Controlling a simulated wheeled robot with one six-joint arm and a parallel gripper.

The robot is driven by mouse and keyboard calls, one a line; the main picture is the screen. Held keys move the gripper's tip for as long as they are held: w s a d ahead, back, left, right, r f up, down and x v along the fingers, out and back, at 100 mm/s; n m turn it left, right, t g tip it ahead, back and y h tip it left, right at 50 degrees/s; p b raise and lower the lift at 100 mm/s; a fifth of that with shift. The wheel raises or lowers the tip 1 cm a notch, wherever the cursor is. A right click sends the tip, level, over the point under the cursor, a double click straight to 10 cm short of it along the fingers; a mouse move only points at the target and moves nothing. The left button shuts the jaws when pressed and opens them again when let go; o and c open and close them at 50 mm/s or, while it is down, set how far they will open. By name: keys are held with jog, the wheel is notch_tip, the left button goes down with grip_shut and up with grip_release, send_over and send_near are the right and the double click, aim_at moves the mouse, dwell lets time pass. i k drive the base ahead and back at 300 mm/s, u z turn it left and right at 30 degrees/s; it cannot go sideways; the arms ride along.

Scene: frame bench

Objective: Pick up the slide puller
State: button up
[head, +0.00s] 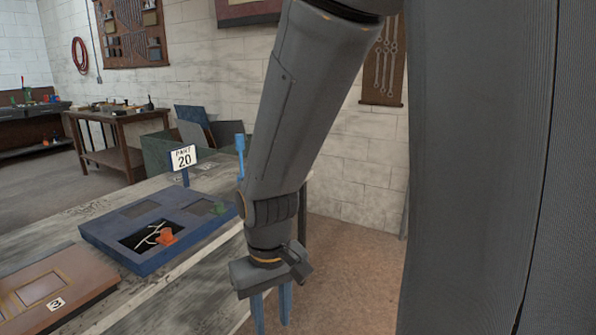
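I cannot tell for sure which thing is the slide puller. A small orange piece (166,237) stands at a dark opening in the blue frame (105,243) on the bench. A small green piece (219,208) sits by another panel of that frame.
A "PART 20" sign (184,158) stands behind the blue frame. A brown frame marked 3 (50,292) lies at the front left of the grey bench (165,296). Dark bins (160,150) stand at the bench's far end. Open floor (345,270) lies to the right.

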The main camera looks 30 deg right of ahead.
aim_at(240, 140)
jog(key=z, duration=0.85)
jog(key=i, duration=2.35)
jog(key=u, duration=0.75)
